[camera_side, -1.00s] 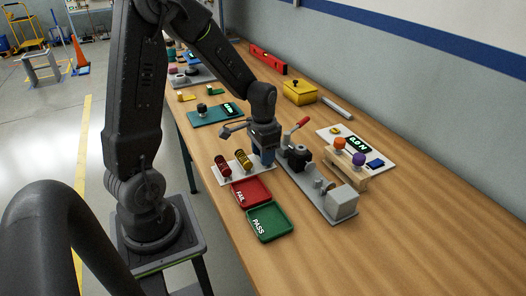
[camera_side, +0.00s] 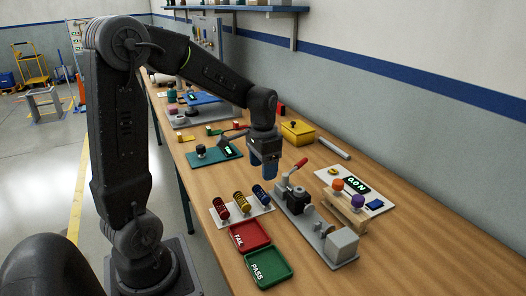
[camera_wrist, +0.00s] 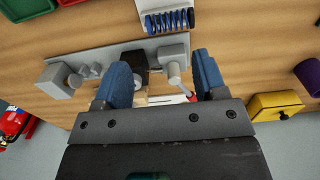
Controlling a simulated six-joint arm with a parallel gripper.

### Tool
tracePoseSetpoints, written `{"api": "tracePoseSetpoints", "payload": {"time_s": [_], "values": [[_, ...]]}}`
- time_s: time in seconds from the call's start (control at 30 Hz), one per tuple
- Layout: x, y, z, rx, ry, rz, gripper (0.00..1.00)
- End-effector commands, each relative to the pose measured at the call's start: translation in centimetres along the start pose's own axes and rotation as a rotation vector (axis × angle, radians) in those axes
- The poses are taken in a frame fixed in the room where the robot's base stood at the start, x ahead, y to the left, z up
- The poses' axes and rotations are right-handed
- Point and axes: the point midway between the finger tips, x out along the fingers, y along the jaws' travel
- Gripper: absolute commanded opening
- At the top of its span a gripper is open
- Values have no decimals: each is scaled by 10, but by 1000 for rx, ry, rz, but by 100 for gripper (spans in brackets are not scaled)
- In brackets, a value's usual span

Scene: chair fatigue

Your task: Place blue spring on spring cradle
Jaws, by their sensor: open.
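The blue spring (camera_side: 259,194) lies at the right end of a white spring holder (camera_side: 226,222), which looks like the spring cradle, beside the yellow spring (camera_side: 242,203) and red spring (camera_side: 221,208). In the wrist view the blue spring (camera_wrist: 170,20) lies across the top, on the white holder. My gripper (camera_side: 264,174) hangs above the bench behind the springs, with no contact seen.
The grey test rig (camera_side: 318,228) with a red-handled lever (camera_side: 299,164) stands right of the springs. The red FAIL tray (camera_side: 250,236) and green PASS tray (camera_side: 269,267) lie in front. A wooden stand (camera_side: 344,210) and yellow box (camera_side: 298,132) are farther right. The right foreground is clear.

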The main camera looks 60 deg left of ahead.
Motion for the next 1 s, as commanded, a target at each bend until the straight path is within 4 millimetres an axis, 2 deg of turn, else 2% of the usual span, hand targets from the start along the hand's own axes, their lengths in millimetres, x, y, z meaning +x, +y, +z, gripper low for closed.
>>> {"api": "tracePoseSetpoints", "payload": {"time_s": [0.03,0.13,0.33,0.43,0.57,0.7,0.8,1.0], "values": [[-12,0,-1,0,5,-3,65],[-27,0,-1,0,3,-2,65],[-45,1,0,1,2,-1,65],[-54,12,4,3,27,-12,65],[-70,47,23,9,113,-40,65],[-85,93,56,11,249,-55,65],[-89,118,80,10,341,-46,65],[-87,144,113,5,462,-12,65]]}}
